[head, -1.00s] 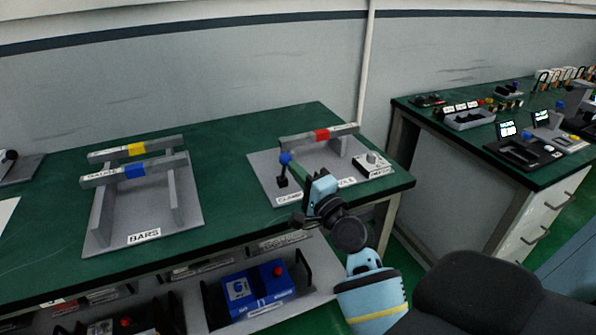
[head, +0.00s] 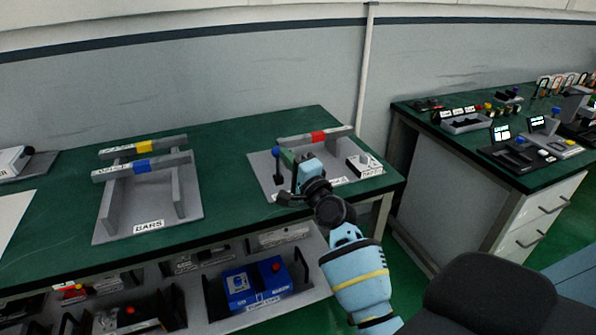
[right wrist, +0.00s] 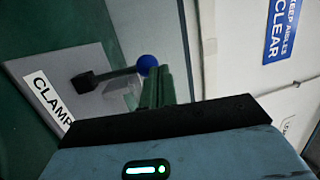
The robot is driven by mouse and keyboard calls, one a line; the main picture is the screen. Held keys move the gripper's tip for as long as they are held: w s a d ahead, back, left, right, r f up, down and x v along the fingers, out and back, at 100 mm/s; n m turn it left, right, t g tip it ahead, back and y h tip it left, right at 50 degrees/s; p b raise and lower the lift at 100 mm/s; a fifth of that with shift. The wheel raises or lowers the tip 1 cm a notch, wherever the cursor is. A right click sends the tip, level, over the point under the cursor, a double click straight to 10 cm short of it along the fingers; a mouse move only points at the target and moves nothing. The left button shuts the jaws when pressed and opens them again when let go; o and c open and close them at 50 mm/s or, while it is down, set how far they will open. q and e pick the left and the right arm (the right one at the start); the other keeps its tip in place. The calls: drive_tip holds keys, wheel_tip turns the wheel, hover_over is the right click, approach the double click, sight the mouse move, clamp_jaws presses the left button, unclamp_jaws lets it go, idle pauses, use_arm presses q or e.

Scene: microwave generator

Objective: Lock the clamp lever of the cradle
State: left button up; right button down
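The cradle (head: 345,182) is a grey plate on the green table with a raised grey bar banded in red (head: 319,136). Its clamp lever (head: 277,165) is a dark stick with a blue ball knob, standing about upright at the plate's left side. In the right wrist view the lever (right wrist: 122,72) rises from a dark block beside the CLAMP label (right wrist: 49,103). My right gripper (head: 287,157) is just right of the knob, its green fingers close together with nothing seen between them. In the right wrist view the fingertips overlap the knob's edge; I cannot tell if they touch. My left gripper is out of view.
A grey stand marked BARS (head: 189,212) with yellow- and blue-banded bars is to the left. A small white box (head: 364,166) sits at the cradle's right end. A blue unit (head: 252,284) is on the shelf below. Bare green table lies between stand and cradle.

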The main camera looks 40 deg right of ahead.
drive_tip(key=shift+w+d+r, duration=0.15)
drive_tip(key=shift+w, duration=0.55)
drive_tip(key=shift+w+d+r, duration=0.15)
drive_tip(key=shift+w, duration=0.55)
drive_tip(key=shift+w+d+r, duration=0.15)
drive_tip(key=shift+w, duration=0.55)
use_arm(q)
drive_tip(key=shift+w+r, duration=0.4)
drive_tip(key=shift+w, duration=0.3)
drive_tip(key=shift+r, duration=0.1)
